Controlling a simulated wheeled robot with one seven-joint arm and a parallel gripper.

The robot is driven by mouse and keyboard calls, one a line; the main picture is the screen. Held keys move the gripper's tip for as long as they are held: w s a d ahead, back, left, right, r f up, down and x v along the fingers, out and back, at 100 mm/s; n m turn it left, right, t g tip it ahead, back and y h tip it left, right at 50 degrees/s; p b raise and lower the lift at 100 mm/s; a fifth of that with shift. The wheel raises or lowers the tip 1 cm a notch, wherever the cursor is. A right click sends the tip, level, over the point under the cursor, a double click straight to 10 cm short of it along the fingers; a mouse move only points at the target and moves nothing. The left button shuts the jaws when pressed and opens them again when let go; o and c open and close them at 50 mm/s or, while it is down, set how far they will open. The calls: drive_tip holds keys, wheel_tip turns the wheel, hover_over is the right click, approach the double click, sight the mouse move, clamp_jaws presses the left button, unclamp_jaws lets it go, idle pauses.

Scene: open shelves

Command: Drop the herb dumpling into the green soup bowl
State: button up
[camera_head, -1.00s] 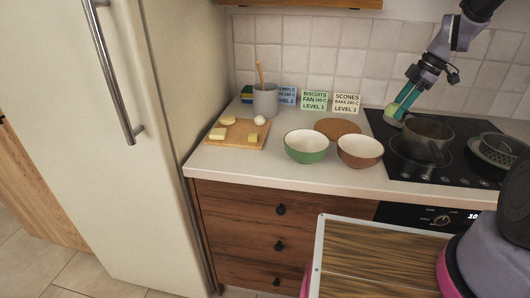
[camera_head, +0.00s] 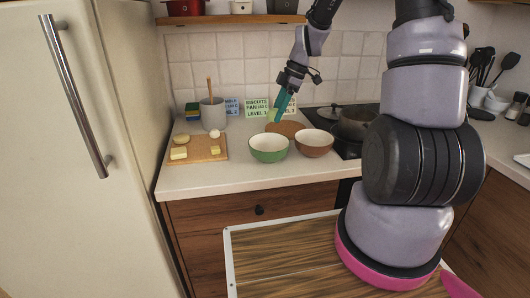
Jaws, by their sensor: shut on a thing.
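The green soup bowl (camera_head: 269,150), white inside, stands on the counter and looks empty. My gripper (camera_head: 277,118) has teal fingers pointing down and is above and behind the green bowl, slightly to its right. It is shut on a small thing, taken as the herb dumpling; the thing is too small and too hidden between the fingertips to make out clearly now. A brown bowl (camera_head: 314,145) stands right beside the green one.
A wooden board (camera_head: 205,150) with several pale pieces lies at left, near a grey crock (camera_head: 213,114). A cork mat (camera_head: 286,129) lies behind the bowls, with label cards (camera_head: 256,108) against the wall. A pot (camera_head: 354,124) stands on the dark hob at right.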

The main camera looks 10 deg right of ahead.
drive_tip(key=shift+f, duration=1.7)
drive_tip(key=o, duration=1)
drive_tip(key=shift+o, duration=0.2)
drive_tip(key=shift+d, duration=0.1)
drive_tip(key=v, duration=1)
drive_tip(key=shift+d+r, duration=0.2)
drive_tip(key=shift+r, duration=0.15)
